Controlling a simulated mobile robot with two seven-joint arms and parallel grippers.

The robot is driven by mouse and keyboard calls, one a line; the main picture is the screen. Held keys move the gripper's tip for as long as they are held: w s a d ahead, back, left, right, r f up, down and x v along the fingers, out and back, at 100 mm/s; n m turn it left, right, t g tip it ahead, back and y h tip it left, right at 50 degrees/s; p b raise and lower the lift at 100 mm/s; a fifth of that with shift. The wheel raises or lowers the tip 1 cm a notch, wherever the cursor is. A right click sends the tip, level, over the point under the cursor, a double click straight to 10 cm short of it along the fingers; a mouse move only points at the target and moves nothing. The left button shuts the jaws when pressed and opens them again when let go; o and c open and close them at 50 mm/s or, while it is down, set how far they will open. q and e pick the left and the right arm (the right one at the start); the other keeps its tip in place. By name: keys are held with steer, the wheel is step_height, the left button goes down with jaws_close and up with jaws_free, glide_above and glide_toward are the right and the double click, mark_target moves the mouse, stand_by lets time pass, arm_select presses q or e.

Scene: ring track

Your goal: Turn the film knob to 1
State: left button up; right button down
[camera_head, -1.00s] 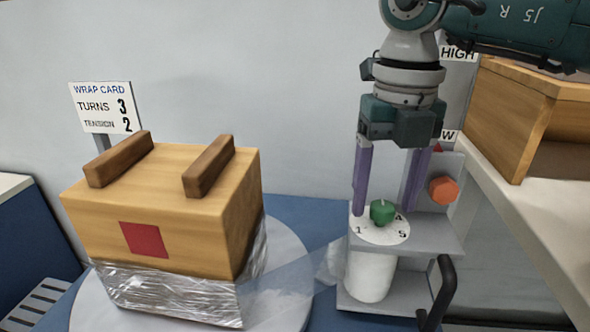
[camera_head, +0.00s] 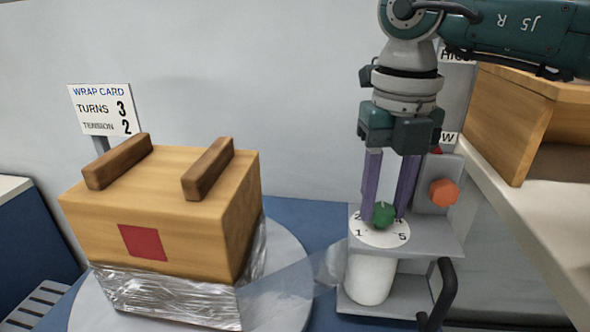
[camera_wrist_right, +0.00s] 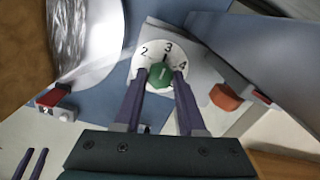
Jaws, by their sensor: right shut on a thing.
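The film knob is a small green knob (camera_head: 383,214) with a pale mark on top, on a round white dial (camera_head: 366,240). In the right wrist view the knob (camera_wrist_right: 160,75) sits among the numbers 2, 3 and 4, and its pale mark points roughly toward 3. The head view also shows 1 and 5 at the dial's front. My right gripper (camera_head: 390,210) comes down from above, its purple fingers shut on the knob from both sides. It also shows in the right wrist view (camera_wrist_right: 161,78). My left gripper is not in the head view.
A wooden box (camera_head: 190,225) with a film-wrapped lower part stands on a round turntable (camera_head: 285,240) at left. A card (camera_head: 103,109) reads turns 3, tension 2. An orange knob (camera_head: 443,192) is right of the dial. A black handle (camera_head: 444,285) stands in front.

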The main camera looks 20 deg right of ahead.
stand_by(0.4)
steer(key=n, duration=0.5)
steer(key=shift+n, duration=0.4)
steer(key=n+b, duration=0.1)
steer(key=n, duration=0.5)
steer(key=n+b, duration=0.1)
steer(key=n, duration=0.5)
steer(key=shift+n, duration=0.3)
steer(key=n+b, duration=0.1)
steer(key=n, duration=0.4)
steer(key=shift+n, duration=0.3)
steer(key=c, duration=0.5)
jaws_free()
